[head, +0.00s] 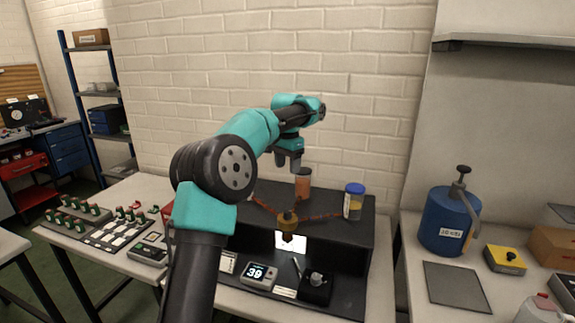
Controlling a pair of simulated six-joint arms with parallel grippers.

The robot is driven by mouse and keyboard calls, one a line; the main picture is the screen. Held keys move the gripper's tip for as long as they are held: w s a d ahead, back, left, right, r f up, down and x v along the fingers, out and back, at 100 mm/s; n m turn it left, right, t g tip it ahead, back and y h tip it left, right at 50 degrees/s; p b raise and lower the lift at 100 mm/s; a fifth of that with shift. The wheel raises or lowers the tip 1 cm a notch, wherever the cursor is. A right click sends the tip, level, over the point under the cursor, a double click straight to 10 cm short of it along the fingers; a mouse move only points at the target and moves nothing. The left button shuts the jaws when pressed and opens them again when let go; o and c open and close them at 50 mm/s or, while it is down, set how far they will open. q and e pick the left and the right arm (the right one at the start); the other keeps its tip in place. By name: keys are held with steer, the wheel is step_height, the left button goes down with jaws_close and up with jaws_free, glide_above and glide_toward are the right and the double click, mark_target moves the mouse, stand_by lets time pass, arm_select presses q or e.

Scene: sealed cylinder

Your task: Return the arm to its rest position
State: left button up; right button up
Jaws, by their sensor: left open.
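My left arm, teal and black, rises from the bottom of the head view and bends to the right. My left gripper (288,164) points down above the back of the black bench unit (362,240). It is open, with nothing seen between its fingers. An orange-brown cylinder (303,184) stands upright on the unit, just below and right of the gripper and apart from it. A jar with a blue lid (354,201) stands further right. A brass-coloured fitting (288,224) sits at the unit's front middle, partly beside my arm. My right gripper is not in view.
A display reading 39 (260,276) lies at the unit's front. Trays of small green-topped vials (78,212) are on the left table. A blue pump canister (449,222), a yellow box (505,260) and a dark flat plate (457,287) are on the right table. A brick wall stands behind.

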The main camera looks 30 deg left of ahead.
arm_select(q)
steer(key=shift+f, duration=0.15)
